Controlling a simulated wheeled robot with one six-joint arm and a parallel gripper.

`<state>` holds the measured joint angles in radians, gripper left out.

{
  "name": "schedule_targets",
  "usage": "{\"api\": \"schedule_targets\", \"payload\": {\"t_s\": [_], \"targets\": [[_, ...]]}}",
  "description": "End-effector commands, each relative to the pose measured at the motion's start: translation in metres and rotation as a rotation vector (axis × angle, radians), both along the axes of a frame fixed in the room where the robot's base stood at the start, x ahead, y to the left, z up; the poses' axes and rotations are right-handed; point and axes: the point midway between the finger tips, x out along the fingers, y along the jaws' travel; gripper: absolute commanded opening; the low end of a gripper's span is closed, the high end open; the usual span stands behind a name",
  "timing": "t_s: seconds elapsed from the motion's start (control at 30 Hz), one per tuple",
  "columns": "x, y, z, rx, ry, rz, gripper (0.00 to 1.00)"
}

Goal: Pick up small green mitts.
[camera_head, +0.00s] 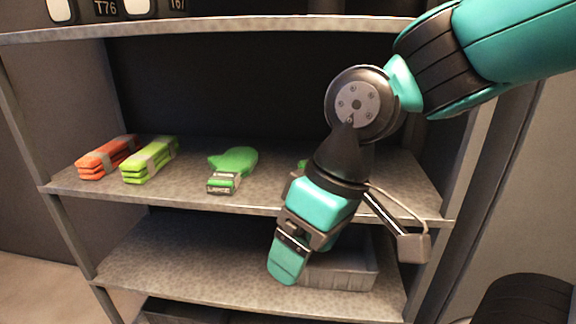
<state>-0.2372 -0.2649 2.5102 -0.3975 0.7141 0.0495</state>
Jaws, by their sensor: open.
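A green mitt-shaped bundle (233,162) lies on the middle shelf with a pale label band at its front; the print is small and seems to read "LARGE". A bit of another green thing (302,164) shows on the same shelf to its right, mostly hidden behind my arm, so I cannot tell what it is. My gripper (288,258) is open and points down in front of the shelves, below the middle shelf's front edge. It is apart from the visible green mitts, lower and to their right. I see nothing held in it.
Orange (106,157) and lime-green (149,159) folded bundles lie at the left of the middle shelf (190,196). A grey tray (340,272) sits on the lower shelf behind my gripper. The upper shelf (230,26) overhangs. The lower shelf's left part is clear.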

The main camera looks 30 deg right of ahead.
Motion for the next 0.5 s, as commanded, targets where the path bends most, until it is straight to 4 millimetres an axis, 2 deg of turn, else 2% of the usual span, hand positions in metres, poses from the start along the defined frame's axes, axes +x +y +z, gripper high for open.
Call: {"api": "schedule_targets", "payload": {"t_s": [0.03,0.07,0.1,0.2,0.23,0.3,0.4,0.5], "targets": [[0.03,-0.015,0.011,-0.034,-0.012,-0.127,0.91],[0.051,-0.027,0.016,-0.058,-0.022,-0.221,0.98],[0.079,-0.047,0.022,-0.093,-0.039,-0.357,1.0],[0.139,-0.102,0.036,-0.173,-0.087,-0.684,1.0],[0.152,-0.118,0.039,-0.194,-0.103,-0.771,1.0],[0.176,-0.149,0.046,-0.234,-0.136,-0.936,1.0],[0.194,-0.178,0.048,-0.268,-0.168,-1.076,1.0],[0.202,-0.189,0.038,-0.281,-0.178,-1.118,1.0]]}}
